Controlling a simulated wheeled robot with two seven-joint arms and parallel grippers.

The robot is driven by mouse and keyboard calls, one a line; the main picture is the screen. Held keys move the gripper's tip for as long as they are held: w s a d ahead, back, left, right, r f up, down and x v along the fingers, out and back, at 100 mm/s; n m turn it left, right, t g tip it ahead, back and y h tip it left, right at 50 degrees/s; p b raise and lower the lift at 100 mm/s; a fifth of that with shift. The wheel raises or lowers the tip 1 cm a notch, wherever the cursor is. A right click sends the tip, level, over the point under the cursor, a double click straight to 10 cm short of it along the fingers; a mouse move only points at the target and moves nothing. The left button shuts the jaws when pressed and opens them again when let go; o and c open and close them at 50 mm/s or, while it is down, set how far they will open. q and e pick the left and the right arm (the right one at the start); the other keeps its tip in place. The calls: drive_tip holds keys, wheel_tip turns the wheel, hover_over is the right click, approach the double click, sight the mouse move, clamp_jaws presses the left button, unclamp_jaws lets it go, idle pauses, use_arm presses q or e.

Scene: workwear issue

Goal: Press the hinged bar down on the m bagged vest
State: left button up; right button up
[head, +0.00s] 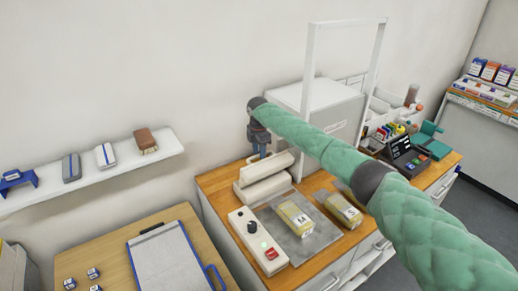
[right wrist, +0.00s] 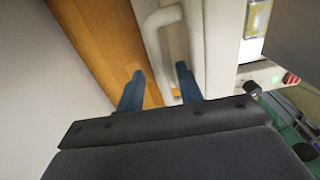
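The hinged bar (head: 267,170) is a cream bar at the back of the sealer, raised above its lower base (head: 264,190). A yellow bagged vest marked M (head: 295,219) lies on a grey plate in front of the sealer; another similar bag (head: 343,209) lies to its right. My right gripper (head: 259,155) points down behind the bar. In the right wrist view its blue fingers (right wrist: 160,74) are apart, with the bar's white looped handle (right wrist: 166,18) between them; contact cannot be told. My left gripper is not in view.
A control box (head: 254,240) with a knob, green light and red switch stands left of the bags. A tall white frame (head: 310,80) and a pale box (head: 330,107) stand behind. A clipboard (head: 166,262) lies on the lower left table. A wall shelf (head: 95,175) is at left.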

drive_tip(key=shift+s, duration=0.15)
clamp_jaws()
drive_tip(key=shift+d+f, duration=0.1)
drive_tip(key=shift+d, duration=0.05)
